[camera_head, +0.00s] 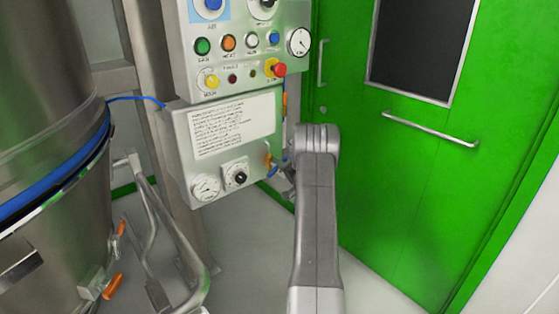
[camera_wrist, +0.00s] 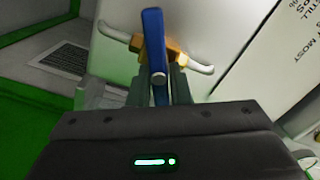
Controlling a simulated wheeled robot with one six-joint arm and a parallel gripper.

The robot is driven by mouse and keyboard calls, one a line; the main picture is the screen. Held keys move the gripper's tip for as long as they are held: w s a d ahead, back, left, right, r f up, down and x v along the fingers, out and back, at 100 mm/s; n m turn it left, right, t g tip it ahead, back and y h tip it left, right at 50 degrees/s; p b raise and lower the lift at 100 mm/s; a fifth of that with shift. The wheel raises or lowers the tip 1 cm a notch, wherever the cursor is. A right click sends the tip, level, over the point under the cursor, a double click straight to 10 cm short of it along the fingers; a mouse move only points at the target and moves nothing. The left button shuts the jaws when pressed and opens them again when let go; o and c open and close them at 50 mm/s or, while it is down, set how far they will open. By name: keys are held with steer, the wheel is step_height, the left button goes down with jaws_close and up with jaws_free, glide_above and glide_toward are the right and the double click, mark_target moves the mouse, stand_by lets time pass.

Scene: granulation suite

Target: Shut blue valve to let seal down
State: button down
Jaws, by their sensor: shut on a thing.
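The blue valve lever (camera_wrist: 153,35) stands upright in the wrist view, in front of a brass valve body (camera_wrist: 176,55). It crosses the pale pipe (camera_wrist: 200,68) at a steep angle. My gripper (camera_wrist: 161,84) is shut on the lever, with a finger on each side of its lower part. In the head view, the blue lever (camera_head: 274,171) and brass body (camera_head: 267,159) show small at the right side of the lower panel box. My arm's end partly hides the grip there. A blue seal band (camera_head: 62,168) runs around the steel vessel at left.
The lower panel box (camera_head: 182,150) carries a text plate, a gauge (camera_head: 206,187) and a black knob (camera_head: 235,177). Above it, the button panel (camera_head: 243,55) has a red stop button (camera_head: 279,69). A green door (camera_head: 410,180) stands at right. Pale floor (camera_head: 250,255) is open below.

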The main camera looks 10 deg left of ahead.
steer(key=m, duration=0.2)
steer(key=m+p, duration=0.2)
steer(key=m, duration=0.1)
steer(key=shift+f+m, duration=0.3)
stand_by(0.4)
steer(key=c, duration=1.3)
jaws_free()
steer(key=shift+d, duration=0.1)
steer(key=shift+c, duration=0.2)
steer(key=v, duration=1.3)
steer(key=shift+s+d+p, duration=0.2)
steer(key=shift+d+p, duration=0.05)
steer(key=shift+p, duration=0.15)
